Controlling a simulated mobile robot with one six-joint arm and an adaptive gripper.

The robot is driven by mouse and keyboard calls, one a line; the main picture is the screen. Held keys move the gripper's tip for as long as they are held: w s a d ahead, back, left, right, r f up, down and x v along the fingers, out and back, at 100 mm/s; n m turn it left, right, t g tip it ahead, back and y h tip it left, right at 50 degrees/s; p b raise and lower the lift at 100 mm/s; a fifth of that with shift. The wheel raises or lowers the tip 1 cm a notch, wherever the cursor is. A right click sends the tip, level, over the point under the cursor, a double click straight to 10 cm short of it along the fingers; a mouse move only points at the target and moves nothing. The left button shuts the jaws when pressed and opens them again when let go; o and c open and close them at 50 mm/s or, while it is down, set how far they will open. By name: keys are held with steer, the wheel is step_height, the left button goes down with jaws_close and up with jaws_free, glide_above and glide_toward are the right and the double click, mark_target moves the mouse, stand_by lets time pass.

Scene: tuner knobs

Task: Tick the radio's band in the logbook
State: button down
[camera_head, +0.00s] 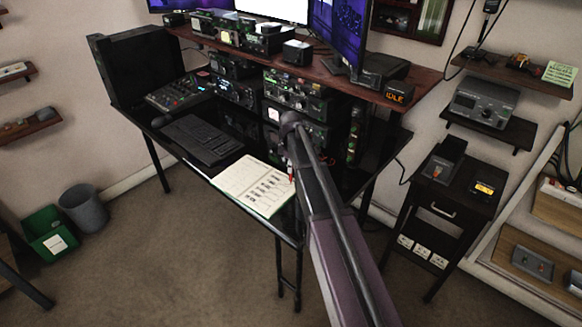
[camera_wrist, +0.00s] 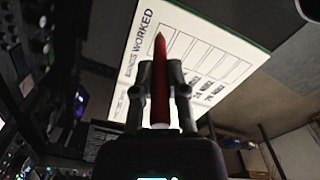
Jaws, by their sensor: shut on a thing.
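The open logbook (camera_head: 246,186) lies on the black desk near its front edge. In the wrist view, the logbook (camera_wrist: 235,45) shows a heading reading "BANDS WORKED" and a column of boxes with dark labels. My gripper (camera_wrist: 160,80) is shut on a red pen (camera_wrist: 161,60), whose tip points away from the gripper over the page. I cannot tell whether the tip touches the paper. In the head view the pen (camera_head: 291,177) shows only as a small red bit beside my arm. Radios (camera_head: 292,92) stand stacked at the back of the desk; their readouts are too small to read.
A keyboard (camera_head: 202,138) lies left of the logbook, with a mixer (camera_head: 176,95) behind it. A shelf (camera_head: 330,77) with monitors overhangs the radios. A small side cabinet (camera_head: 455,195) stands to the right. The floor in front is clear.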

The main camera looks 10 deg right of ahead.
steer(key=shift+r+p, duration=2.65)
steer(key=shift+r, duration=0.2)
steer(key=shift+d, duration=0.1)
